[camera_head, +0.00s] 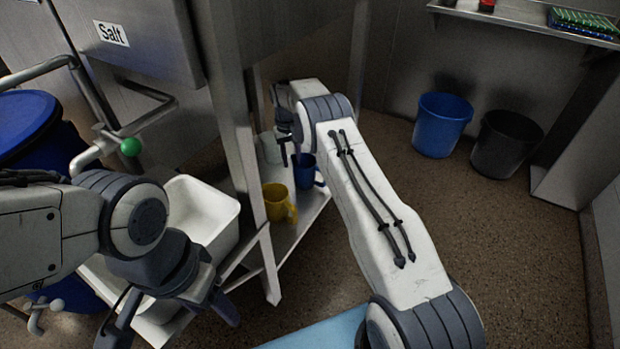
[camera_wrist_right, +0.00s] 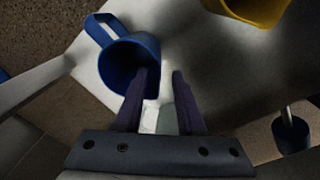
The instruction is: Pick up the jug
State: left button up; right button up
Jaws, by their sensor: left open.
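A blue jug (camera_head: 309,177) stands on a low metal shelf, partly behind my right arm. In the right wrist view the blue jug (camera_wrist_right: 122,62) shows its open top and its handle at upper left. A yellow jug (camera_head: 276,203) stands beside it and shows at the top right of the wrist view (camera_wrist_right: 258,8). My right gripper (camera_wrist_right: 162,76) is open. One finger overlaps the blue jug's mouth and the other lies outside its rim; contact cannot be told. My left gripper (camera_head: 170,318) is open and empty, near the white bins.
A pale container (camera_head: 269,148) stands behind the jugs. Metal legs frame the shelf (camera_head: 290,232). White bins (camera_head: 202,205) and a blue barrel (camera_head: 28,125) are at left. Blue (camera_head: 442,125) and black (camera_head: 505,143) buckets stand at the back right. The floor at right is clear.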

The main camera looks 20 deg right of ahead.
aim_at(293, 162)
notch_tip(293, 162, down, 3)
jog(key=shift+d+f+b, duration=0.1)
jog(key=shift+d+b, duration=0.05)
jog(key=shift+b, duration=0.5)
jog(key=f+b, duration=0.4)
jog(key=f, duration=0.1)
jog(key=shift+s+d, duration=0.1)
jog(key=shift+s, duration=0.1)
jog(key=shift+r, duration=0.15)
grip_shut()
dwell(0.5)
